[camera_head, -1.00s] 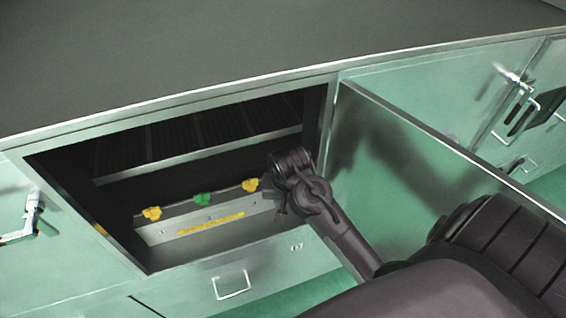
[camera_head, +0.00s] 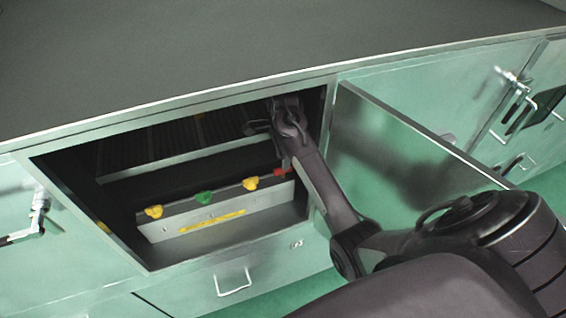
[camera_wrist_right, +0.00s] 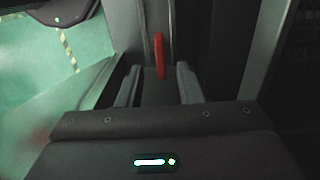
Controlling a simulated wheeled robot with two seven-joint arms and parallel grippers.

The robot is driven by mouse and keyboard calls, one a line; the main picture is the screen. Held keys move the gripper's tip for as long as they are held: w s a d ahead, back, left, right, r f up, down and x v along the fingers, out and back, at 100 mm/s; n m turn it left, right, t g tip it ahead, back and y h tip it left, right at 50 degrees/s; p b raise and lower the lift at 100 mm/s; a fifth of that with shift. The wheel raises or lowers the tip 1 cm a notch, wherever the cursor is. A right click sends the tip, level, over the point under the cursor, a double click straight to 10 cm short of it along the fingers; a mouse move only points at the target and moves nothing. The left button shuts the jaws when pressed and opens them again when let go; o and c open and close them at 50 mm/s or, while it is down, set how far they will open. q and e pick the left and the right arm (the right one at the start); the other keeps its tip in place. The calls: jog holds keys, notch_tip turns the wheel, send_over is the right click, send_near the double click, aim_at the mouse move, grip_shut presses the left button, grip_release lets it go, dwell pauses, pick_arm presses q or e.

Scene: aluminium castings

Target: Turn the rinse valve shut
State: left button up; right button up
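Inside the open cabinet, a row of valve handles sits on a rail: a yellow one (camera_head: 154,212), a green one (camera_head: 203,198), another yellow one (camera_head: 250,183) and a red one (camera_head: 281,171) at the right end. Which one is the rinse valve cannot be read. My right gripper (camera_head: 283,150) is inside the cabinet's right part, by the red handle and partly covering it. In the right wrist view my right gripper (camera_wrist_right: 158,76) is open; the red handle (camera_wrist_right: 160,55) stands upright beyond the gap between its fingers. Contact is not visible. My left gripper is out of view.
The cabinet door (camera_head: 400,150) stands open at the right, close to my right arm. A grey worktop (camera_head: 250,50) overhangs the opening. A ribbed shelf (camera_head: 190,145) lies behind the valves. A panel with a yellow strip (camera_head: 212,223) is below them.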

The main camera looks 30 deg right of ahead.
aim_at(283, 172)
jog(key=shift+f+p, duration=0.4)
jog(key=shift+f, duration=1.65)
grip_shut()
